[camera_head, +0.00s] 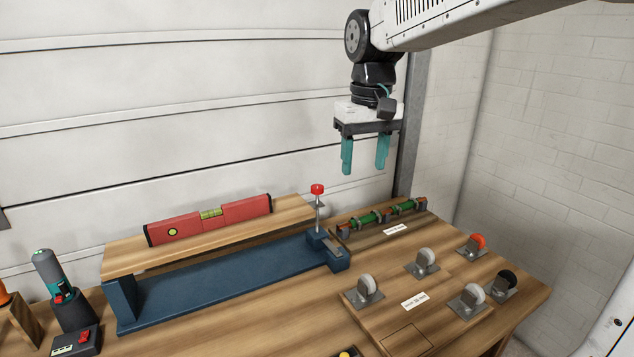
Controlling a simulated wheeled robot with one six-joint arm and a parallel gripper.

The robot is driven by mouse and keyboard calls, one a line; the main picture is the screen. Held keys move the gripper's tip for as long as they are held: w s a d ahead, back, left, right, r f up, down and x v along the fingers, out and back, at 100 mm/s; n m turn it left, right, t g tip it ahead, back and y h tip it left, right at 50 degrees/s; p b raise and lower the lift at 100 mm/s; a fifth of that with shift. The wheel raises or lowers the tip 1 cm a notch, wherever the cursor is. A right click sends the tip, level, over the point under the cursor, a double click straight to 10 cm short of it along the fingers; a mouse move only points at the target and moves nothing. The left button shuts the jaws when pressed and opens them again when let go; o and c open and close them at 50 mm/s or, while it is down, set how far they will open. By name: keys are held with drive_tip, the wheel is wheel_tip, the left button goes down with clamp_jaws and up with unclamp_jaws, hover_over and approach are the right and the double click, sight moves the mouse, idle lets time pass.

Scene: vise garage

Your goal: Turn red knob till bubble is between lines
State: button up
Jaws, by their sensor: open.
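A red knob (317,189) tops an upright metal screw at the right end of a blue metal stand (230,273). A wooden board (120,258) lies over the stand, and a red spirit level (250,209) rests on it. The level's yellow-green vial (211,213) faces me. The bubble and lines are too small to tell apart. The board appears to slope in this view, but its true tilt is unclear. My gripper (363,168) has teal fingers pointing down. It is open and empty, above and to the right of the knob, touching nothing.
Green cylindrical parts (385,215) lie in a holder right of the knob. Several caster wheels (425,260) stand on the wooden bench (440,335). A teal and black tool (62,290) stands at the left. A white panelled wall rises close behind.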

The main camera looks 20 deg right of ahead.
drive_tip(key=w+a+f, duration=0.1)
drive_tip(key=w+f, duration=0.2)
drive_tip(key=w, duration=1.1)
hover_over(317, 186)
drive_tip(key=shift+n+g, duration=0.3)
wheel_tip(317, 186, down, 5)
drive_tip(key=shift+s+d+r, duration=0.1)
drive_tip(key=shift+r, duration=0.1)
drive_tip(key=shift+w+f, duration=0.2)
drive_tip(key=shift+f, duration=0.1)
wheel_tip(317, 186, down, 8)
drive_tip(key=shift+r, duration=0.25)
drive_tip(key=c, duration=1)
